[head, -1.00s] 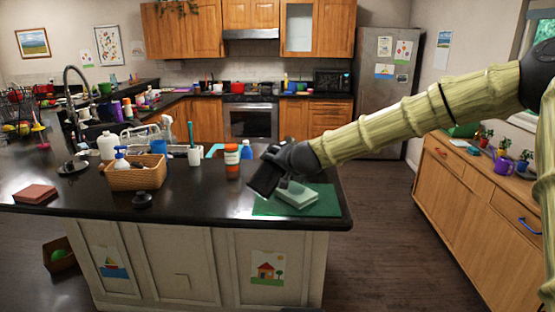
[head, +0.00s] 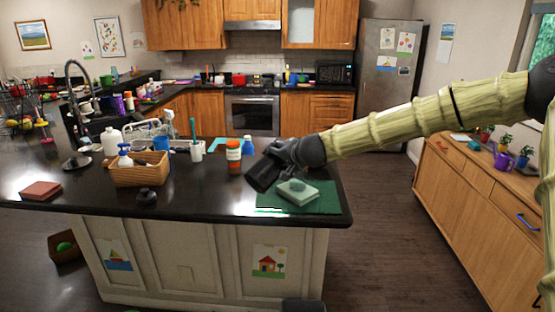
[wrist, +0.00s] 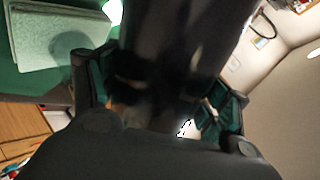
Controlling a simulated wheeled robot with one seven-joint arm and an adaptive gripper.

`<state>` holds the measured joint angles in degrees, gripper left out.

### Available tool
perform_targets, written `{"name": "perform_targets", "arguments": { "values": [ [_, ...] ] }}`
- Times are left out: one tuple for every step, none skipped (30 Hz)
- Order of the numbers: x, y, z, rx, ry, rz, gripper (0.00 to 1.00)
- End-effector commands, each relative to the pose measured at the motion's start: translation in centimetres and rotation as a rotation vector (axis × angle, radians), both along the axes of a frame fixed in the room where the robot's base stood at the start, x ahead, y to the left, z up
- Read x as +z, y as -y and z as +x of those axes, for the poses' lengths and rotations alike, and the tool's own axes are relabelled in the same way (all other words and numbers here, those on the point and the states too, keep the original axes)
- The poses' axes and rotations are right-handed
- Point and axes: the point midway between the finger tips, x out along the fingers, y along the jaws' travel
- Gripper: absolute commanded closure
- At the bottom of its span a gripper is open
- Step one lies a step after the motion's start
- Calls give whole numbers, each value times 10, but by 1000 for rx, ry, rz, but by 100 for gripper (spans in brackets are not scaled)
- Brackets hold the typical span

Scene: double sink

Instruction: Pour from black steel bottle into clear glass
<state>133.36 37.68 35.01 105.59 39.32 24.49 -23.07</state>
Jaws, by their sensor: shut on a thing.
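My gripper (head: 283,154) is shut on the black steel bottle (head: 262,175), over the right part of the island. In the head view the bottle looks tilted, with its lower end toward the left and front. In the wrist view the dark bottle (wrist: 175,40) fills the upper middle, between the fingers of my gripper (wrist: 160,95). A faint, see-through round shape (wrist: 66,46) beside the pale block may be the clear glass. In the head view I cannot make out the glass clearly. I see no liquid flowing.
A pale green block (head: 298,191) lies on a green mat (head: 325,200) just right of the bottle. An orange jar (head: 233,156) stands left of my gripper. A wicker basket (head: 138,177), a black lid-like object (head: 146,197) and a reddish block (head: 41,190) are farther left.

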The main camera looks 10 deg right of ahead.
Motion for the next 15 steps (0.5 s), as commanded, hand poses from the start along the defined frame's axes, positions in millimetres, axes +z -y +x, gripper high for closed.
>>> {"name": "perform_targets", "arguments": {
  "values": [
    [5,0,1,0,-2,9,79],
    [5,0,1,0,-5,14,79],
    [5,0,1,-1,-9,21,79],
    [5,0,1,0,-13,26,79],
    [5,0,1,-1,-15,31,79],
    [6,-1,1,1,-19,39,79],
    [6,-1,1,1,-21,43,79],
    [6,-1,1,0,-23,47,79],
    [6,0,1,0,-28,52,79],
    [7,0,1,-1,-30,56,79],
    [7,0,1,0,-32,61,79],
    [7,0,1,0,-36,66,79],
    [7,0,1,0,-38,72,79],
    [7,0,1,1,-40,76,79],
    [8,0,1,0,-44,83,79]
  ]
}}
